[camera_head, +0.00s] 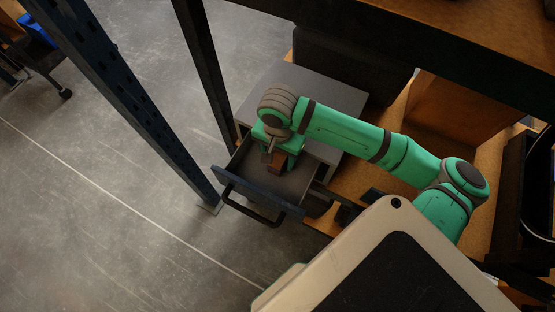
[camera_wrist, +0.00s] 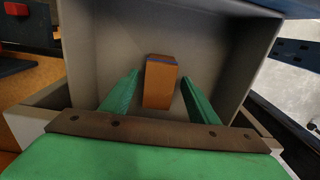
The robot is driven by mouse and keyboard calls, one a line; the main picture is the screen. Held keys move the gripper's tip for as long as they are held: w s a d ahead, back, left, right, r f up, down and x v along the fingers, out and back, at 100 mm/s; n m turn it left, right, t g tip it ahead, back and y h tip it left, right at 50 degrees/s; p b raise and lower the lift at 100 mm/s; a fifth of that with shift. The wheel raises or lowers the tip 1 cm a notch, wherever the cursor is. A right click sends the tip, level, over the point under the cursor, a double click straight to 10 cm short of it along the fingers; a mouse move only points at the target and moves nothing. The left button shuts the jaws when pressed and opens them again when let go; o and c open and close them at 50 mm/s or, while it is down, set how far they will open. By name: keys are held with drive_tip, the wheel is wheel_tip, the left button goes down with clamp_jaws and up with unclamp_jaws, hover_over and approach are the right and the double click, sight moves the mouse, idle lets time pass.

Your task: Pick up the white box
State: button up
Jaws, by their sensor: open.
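No plainly white box shows. An orange-brown box (camera_wrist: 160,84) with a blue strip along its far edge lies inside an open grey drawer (camera_head: 296,187). The drawer's inside also shows in the wrist view (camera_wrist: 100,35). My gripper (camera_wrist: 160,78) is open, with one green finger on each side of the box. Gaps show between the box and both fingers, so it is not gripped. In the head view my gripper (camera_head: 276,157) reaches down into the drawer, and the arm hides part of the inside.
The drawer's dark front with its handle (camera_head: 252,206) faces the open floor. Its side walls stand close around my gripper. A dark upright post (camera_head: 135,95) stands left of the drawer. Wooden shelving (camera_head: 455,112) lies to the right.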

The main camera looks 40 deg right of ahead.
drive_tip(key=shift+s, duration=0.15)
drive_tip(key=c, duration=1.2)
drive_tip(key=shift+r, duration=0.15)
